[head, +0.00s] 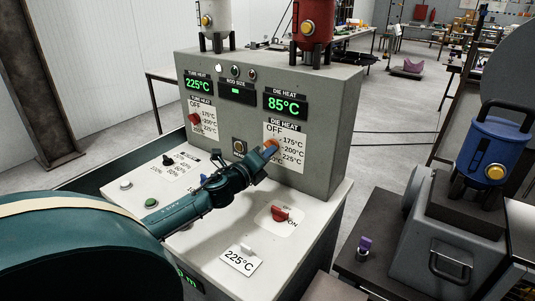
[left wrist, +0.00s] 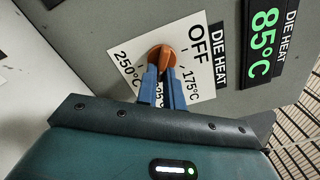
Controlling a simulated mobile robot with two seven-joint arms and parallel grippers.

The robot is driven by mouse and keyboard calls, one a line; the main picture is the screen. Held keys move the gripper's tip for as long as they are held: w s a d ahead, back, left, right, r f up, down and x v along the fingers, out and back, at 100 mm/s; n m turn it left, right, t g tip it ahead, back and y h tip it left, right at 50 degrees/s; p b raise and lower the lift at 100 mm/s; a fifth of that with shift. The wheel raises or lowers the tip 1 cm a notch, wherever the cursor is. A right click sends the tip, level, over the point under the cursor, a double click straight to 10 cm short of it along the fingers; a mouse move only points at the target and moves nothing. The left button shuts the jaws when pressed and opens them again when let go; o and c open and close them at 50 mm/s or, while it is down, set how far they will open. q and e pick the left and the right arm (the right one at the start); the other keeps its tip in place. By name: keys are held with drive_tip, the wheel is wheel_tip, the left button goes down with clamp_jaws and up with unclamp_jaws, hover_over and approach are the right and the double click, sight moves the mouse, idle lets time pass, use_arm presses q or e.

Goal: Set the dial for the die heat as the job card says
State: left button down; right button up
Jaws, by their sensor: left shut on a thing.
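The orange die heat dial (head: 271,144) sits on its white scale plate (head: 296,135) on the upright panel, below the green 85°C die heat display (head: 285,104). My left gripper (head: 266,151) is shut on this dial. In the left wrist view the dial (left wrist: 163,57) shows between the blue fingertips (left wrist: 164,72). OFF, 175°C and 250°C can be read there; the fingers hide most of the labels between. I cannot tell exactly which mark the dial points to. The job card (head: 240,262) on the desk reads 225°C. My right gripper is not in view.
A red ON/OFF switch (head: 280,213) sits on the sloping desk behind the card. A blue canister (head: 490,145) stands on a grey machine at the right.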

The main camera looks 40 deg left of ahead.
use_arm(q)
drive_tip(key=shift+m, duration=1)
drive_tip(key=c, duration=1.5)
unclamp_jaws()
drive_tip(key=shift+s+f, duration=0.1)
drive_tip(key=s, duration=0.4)
drive_tip(key=s+d+b, duration=0.1)
drive_tip(key=s, duration=0.8)
drive_tip(key=shift+d, duration=0.2)
